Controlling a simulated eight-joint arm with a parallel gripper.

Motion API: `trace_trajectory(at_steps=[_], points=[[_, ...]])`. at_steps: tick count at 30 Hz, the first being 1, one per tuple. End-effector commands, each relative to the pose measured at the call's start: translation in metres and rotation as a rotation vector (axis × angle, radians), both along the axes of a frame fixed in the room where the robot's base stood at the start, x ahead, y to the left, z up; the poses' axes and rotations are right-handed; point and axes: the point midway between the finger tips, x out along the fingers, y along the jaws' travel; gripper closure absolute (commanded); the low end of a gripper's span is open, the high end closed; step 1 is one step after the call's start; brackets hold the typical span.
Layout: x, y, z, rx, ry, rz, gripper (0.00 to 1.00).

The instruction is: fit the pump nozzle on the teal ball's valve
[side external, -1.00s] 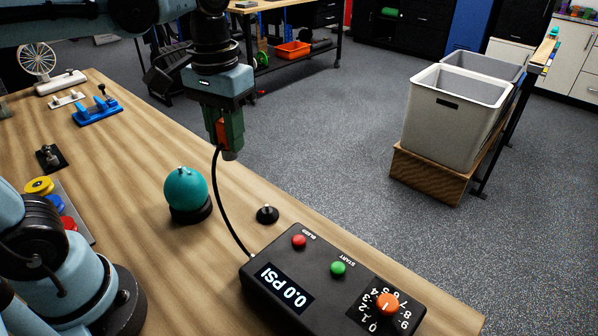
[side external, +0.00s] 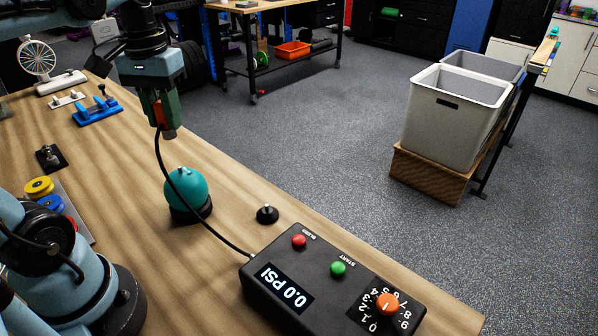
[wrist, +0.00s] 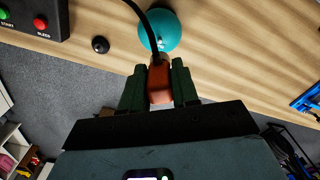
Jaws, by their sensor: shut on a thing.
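The teal ball (side external: 186,187) sits in a black ring stand (side external: 191,212) on the wooden bench, with its small valve (side external: 181,169) on top. My gripper (side external: 163,118) is shut on the orange pump nozzle (side external: 158,113), whose grey tip points down. The nozzle is above the bench and apart from the ball, up and to the left of it in the side view. In the wrist view the nozzle (wrist: 159,82) is between the green fingers, and the ball (wrist: 160,31) lies just beyond it. The black hose partly covers the ball, and the valve is hard to make out there.
The pump box (side external: 330,285) reads 0.0 PSI and has red and green buttons and an orange dial. A small black post (side external: 267,214) stands between ball and box. A blue fixture (side external: 97,113) and coloured discs (side external: 40,187) are on the bench's left part.

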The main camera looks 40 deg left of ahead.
Motion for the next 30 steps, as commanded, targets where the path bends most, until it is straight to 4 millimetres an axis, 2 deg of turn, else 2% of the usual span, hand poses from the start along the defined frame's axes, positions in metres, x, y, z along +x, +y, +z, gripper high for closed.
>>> trace_trajectory(at_steps=[5,21,30], points=[[0.000,0.000,-0.006,0.000,0.000,-0.001,1.00],[0.001,0.000,-0.050,0.000,0.000,-0.001,1.00],[0.000,0.000,-0.058,0.000,0.000,-0.001,1.00]])
